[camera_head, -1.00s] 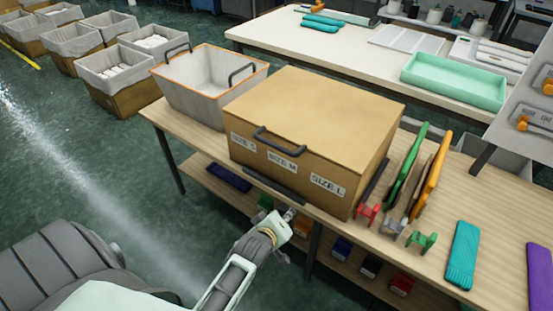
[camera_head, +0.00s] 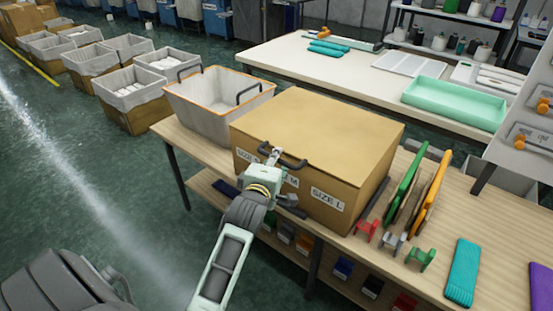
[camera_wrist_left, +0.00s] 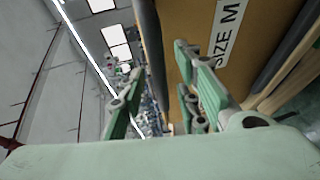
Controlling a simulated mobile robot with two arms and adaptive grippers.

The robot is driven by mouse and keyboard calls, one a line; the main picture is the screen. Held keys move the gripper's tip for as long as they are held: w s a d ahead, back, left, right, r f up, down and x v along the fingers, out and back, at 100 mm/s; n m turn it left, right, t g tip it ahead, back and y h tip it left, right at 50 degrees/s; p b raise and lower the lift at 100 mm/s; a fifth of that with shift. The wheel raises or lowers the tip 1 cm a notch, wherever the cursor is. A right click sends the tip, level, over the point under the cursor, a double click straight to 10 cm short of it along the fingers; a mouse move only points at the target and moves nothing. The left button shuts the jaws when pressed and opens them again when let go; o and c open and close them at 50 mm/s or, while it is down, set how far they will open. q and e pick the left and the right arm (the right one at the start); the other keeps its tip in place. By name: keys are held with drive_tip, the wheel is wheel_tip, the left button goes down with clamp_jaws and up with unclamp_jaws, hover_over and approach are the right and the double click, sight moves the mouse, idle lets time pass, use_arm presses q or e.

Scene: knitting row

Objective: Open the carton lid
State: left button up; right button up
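The brown carton (camera_head: 320,135) stands on the wooden table with its lid (camera_head: 330,115) down. A dark handle (camera_head: 292,161) sits along the lid's front edge, above the SIZE labels. My left gripper (camera_head: 276,155) is in front of the carton, its fingertips at the left part of the handle and covering some of it. In the left wrist view its fingers (camera_wrist_left: 160,95) are spread apart, with the carton's labelled front (camera_wrist_left: 262,40) close on the right. I cannot tell whether the handle lies between the fingers. My right gripper is not in view.
A grey bin with an orange rim (camera_head: 207,117) stands left of the carton. Green and orange upright boards (camera_head: 430,195) and small coloured holders stand close on its right. Teal (camera_head: 463,270) and purple knitted pieces lie farther right. A white table is behind.

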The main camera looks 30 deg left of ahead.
use_arm(q)
drive_tip(key=shift+w+a+f, duration=0.1)
drive_tip(key=shift+w+a, duration=0.1)
drive_tip(key=shift+w, duration=0.3)
clamp_jaws()
idle(0.3)
